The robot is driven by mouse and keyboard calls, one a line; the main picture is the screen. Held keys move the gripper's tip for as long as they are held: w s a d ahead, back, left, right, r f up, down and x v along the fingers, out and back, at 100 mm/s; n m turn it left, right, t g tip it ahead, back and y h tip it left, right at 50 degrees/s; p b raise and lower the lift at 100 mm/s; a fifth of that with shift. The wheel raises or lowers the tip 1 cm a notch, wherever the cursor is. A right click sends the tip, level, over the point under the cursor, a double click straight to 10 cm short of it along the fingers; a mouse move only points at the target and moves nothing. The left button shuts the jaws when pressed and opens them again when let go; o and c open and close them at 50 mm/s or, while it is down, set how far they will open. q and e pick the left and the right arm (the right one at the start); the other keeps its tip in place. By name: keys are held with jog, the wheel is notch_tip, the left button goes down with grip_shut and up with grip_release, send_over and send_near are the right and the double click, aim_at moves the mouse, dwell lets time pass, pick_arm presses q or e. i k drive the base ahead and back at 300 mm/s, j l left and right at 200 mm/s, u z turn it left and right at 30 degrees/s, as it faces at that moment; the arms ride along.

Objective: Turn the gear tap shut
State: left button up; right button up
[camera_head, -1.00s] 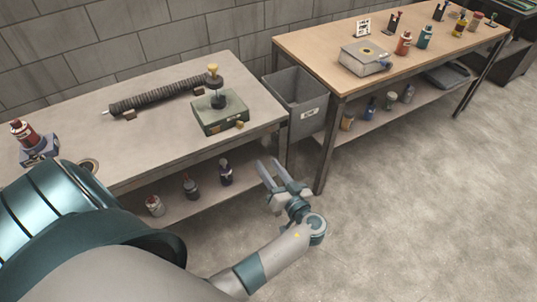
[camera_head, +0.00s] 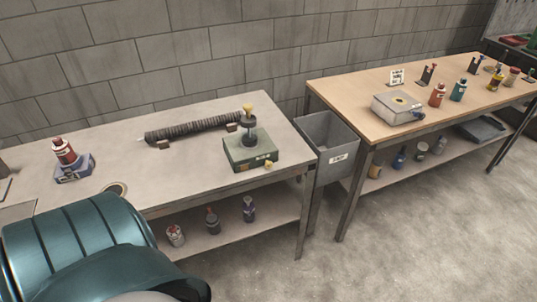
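A green box (camera_head: 250,156) stands at the right end of the grey table. A dark upright post (camera_head: 249,131) with a yellow knob (camera_head: 248,107) rises from its top. A small yellow piece (camera_head: 268,164) sits low at its front right. These look like the gear tap, but I cannot tell which part turns or how far it is open. A dark ribbed tube (camera_head: 192,128) lies to the left of the box, on small brown supports.
A red bottle on a blue-grey stand (camera_head: 74,173) and a ring (camera_head: 117,188) are on the left of the grey table (camera_head: 185,181). Several bottles stand on its lower shelf. A grey bin (camera_head: 327,135) fills the gap before the wooden table (camera_head: 352,95). The floor in front is clear.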

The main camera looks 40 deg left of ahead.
aim_at(267, 166)
jog(key=k+j, duration=0.15)
jog(key=j, duration=0.25)
jog(key=k+j, duration=0.15)
jog(key=j, duration=0.25)
jog(key=k+j+z, duration=0.1)
jog(key=j, duration=0.3)
jog(key=k+j, duration=0.2)
jog(key=j, duration=0.15)
jog(key=k+j, duration=0.15)
jog(key=j, duration=0.25)
jog(key=k+j+z, duration=0.1)
jog(key=j, duration=0.3)
